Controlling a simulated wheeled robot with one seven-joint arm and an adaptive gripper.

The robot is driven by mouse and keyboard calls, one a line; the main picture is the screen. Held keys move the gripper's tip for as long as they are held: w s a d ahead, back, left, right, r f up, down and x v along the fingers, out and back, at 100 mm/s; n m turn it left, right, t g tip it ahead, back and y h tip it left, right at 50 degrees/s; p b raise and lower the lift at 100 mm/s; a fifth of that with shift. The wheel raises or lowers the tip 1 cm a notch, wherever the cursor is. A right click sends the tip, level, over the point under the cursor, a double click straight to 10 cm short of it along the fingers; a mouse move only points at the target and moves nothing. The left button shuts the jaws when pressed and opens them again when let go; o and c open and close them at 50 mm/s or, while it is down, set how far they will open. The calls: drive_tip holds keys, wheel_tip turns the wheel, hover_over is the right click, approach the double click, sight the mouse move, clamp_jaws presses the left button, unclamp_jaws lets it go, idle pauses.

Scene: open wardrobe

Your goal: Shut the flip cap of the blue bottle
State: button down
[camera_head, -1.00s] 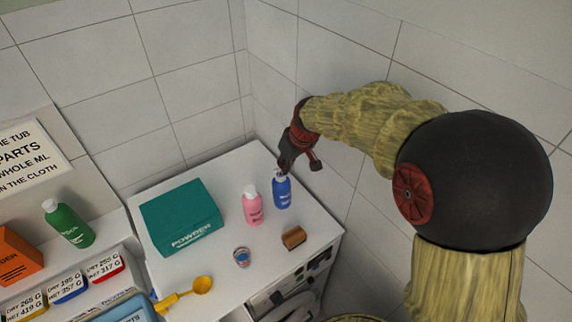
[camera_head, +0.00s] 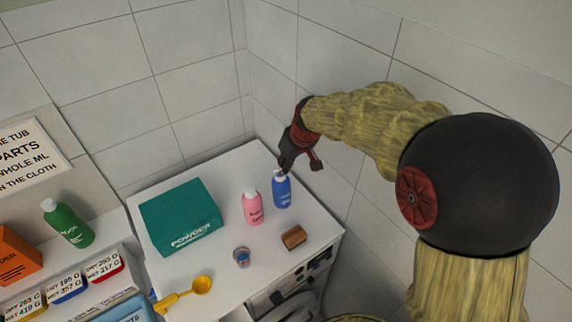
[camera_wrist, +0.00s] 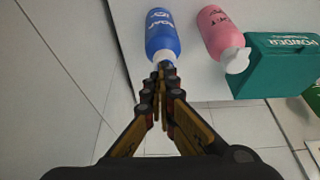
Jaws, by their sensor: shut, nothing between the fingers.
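The blue bottle (camera_head: 282,193) stands upright on the white machine top near its back corner. Its white cap (camera_head: 279,175) is right under my gripper's tip. My gripper (camera_head: 284,166) points down at the cap from behind, with its fingers shut and empty. In the wrist view the blue bottle (camera_wrist: 163,35) is just beyond my gripper (camera_wrist: 161,72), and the fingertips overlap the white cap (camera_wrist: 164,58). The fingers partly hide the cap, so I cannot tell whether its flip lid is open or shut, nor whether the tips touch it.
A pink bottle (camera_head: 252,207) stands close left of the blue one. A green powder box (camera_head: 180,217), a small cup (camera_head: 241,257), a brown block (camera_head: 294,237) and a yellow scoop (camera_head: 190,290) share the white top (camera_head: 215,262). Tiled walls (camera_head: 325,110) rise close behind my gripper.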

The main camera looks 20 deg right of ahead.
sight(285, 176)
drive_tip(key=shift+s+f+t+b, duration=0.1)
drive_tip(key=shift+f+t+b, duration=0.2)
drive_tip(key=shift+b, duration=0.95)
drive_tip(key=b, duration=0.2)
drive_tip(key=t+b, duration=0.1)
drive_tip(key=b, duration=0.2)
drive_tip(key=shift+s+d+f+y+b, duration=0.15)
drive_tip(key=shift+s+f+y+b, duration=0.15)
drive_tip(key=shift+s+f+b, duration=0.1)
drive_tip(key=t+b, duration=0.1)
drive_tip(key=b, duration=0.5)
drive_tip(key=f+t+b, duration=0.1)
drive_tip(key=b, duration=0.5)
drive_tip(key=shift+s+d+f+t+y+b, duration=0.2)
drive_tip(key=shift+s+t+y+b, duration=0.1)
drive_tip(key=shift+s+y+b, duration=0.1)
drive_tip(key=t+b, duration=0.1)
drive_tip(key=b, duration=0.4)
drive_tip(key=f+b, duration=0.1)
drive_tip(key=b, duration=0.5)
drive_tip(key=shift+s+d+f+t+y, duration=0.1)
drive_tip(key=shift+s+t+y, duration=0.2)
drive_tip(key=shift+t, duration=0.1)
drive_tip(key=b, duration=0.3)
drive_tip(key=shift+s+f+t, duration=0.1)
drive_tip(key=shift+t, duration=0.3)
drive_tip(key=t+b, duration=0.1)
drive_tip(key=b, duration=0.4)
drive_tip(key=shift+s+y, duration=0.1)
drive_tip(key=shift+y, duration=0.2)
